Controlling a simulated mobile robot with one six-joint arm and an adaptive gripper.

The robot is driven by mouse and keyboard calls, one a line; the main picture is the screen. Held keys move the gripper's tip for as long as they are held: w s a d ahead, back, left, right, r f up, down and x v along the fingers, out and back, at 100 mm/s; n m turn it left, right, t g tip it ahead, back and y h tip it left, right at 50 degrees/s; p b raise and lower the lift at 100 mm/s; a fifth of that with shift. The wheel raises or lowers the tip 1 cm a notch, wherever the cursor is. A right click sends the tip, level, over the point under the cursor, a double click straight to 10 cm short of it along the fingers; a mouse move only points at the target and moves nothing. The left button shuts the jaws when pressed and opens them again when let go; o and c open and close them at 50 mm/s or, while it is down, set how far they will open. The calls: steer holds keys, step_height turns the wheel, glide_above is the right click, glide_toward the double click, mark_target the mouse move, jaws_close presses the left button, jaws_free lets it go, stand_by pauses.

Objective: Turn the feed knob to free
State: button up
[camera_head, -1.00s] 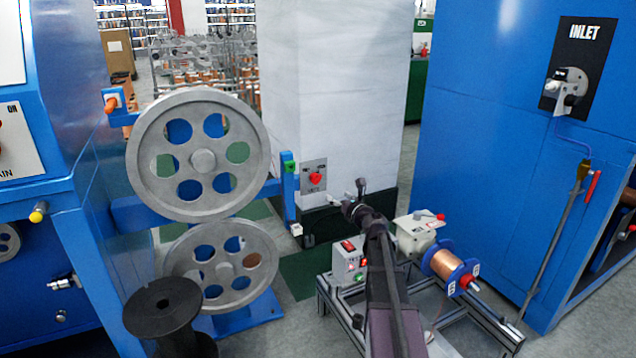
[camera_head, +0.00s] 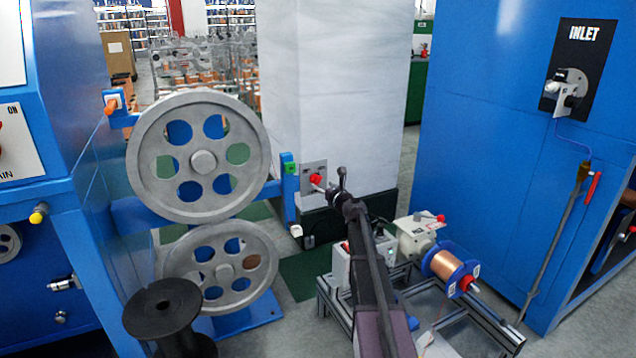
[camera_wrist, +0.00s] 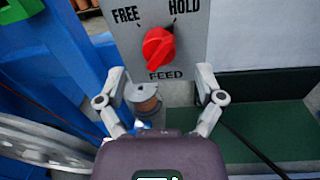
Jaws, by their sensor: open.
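The red feed knob (camera_wrist: 158,48) is on a grey plate (camera_wrist: 192,58) marked FREE at upper left, HOLD at upper right and FEED below. Its ridge appears to slant up and right, towards HOLD. In the head view the knob (camera_head: 316,179) is low on the left side of the white column. My gripper (camera_wrist: 160,76) is open, with one finger on each side below the knob, apart from it and with nothing between the fingers. In the head view my gripper (camera_head: 328,187) is just right of the knob, partly over its plate.
Two large grey pulleys (camera_head: 152,150) stand at left, near a blue bracket (camera_head: 290,200) beside the plate. A small bench (camera_head: 465,312) with a copper spool (camera_head: 452,268) is at lower right of my arm. A blue cabinet (camera_head: 480,150) stands at right.

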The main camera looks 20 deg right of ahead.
mark_target(319, 182)
steer(key=shift+w+a, duration=0.2)
steer(key=shift+w, duration=1.75)
steer(key=shift+c, duration=0.2)
steer(key=c, duration=1.1)
